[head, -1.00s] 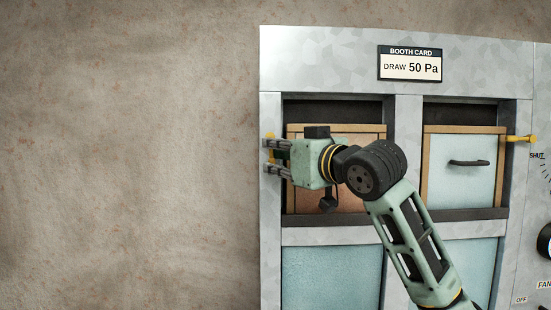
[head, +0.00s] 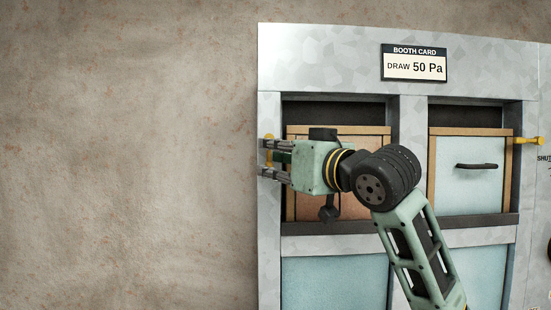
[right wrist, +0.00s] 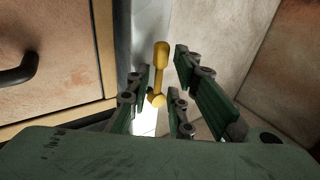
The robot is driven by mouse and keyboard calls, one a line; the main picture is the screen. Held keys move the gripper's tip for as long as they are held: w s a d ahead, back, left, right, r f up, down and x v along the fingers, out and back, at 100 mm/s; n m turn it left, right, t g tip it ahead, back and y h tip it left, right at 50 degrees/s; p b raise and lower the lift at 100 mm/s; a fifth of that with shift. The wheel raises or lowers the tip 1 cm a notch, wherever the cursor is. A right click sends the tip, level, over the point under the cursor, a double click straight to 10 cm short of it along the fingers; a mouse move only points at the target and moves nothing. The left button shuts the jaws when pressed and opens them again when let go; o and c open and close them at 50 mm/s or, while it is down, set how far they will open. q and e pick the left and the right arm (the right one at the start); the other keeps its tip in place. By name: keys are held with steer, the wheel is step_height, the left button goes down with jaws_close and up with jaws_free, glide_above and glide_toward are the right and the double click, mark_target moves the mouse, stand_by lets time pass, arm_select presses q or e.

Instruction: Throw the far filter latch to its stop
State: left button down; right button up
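The far filter latch is a small yellow lever (head: 268,146) on the metal frame, left of the brown filter panel, partly hidden behind my right gripper's fingers. In the right wrist view the latch (right wrist: 161,70) stands lengthwise between the fingers, with visible gaps on both sides. My right gripper (head: 265,158) is open and reaches left across the brown filter (head: 352,205) to the latch. It also shows in the right wrist view (right wrist: 165,95). Whether a finger touches the latch I cannot tell. My left gripper is not in view.
A second yellow latch (head: 528,140) points sideways beside the pale blue filter (head: 468,185) with a black handle. A booth card (head: 414,63) reads "DRAW 50 Pa". The brown filter's black handle (right wrist: 18,68) shows in the right wrist view. Left of the frame is bare wall.

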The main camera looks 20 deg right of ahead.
steer(key=v, duration=1.2)
steer(key=shift+f, duration=0.1)
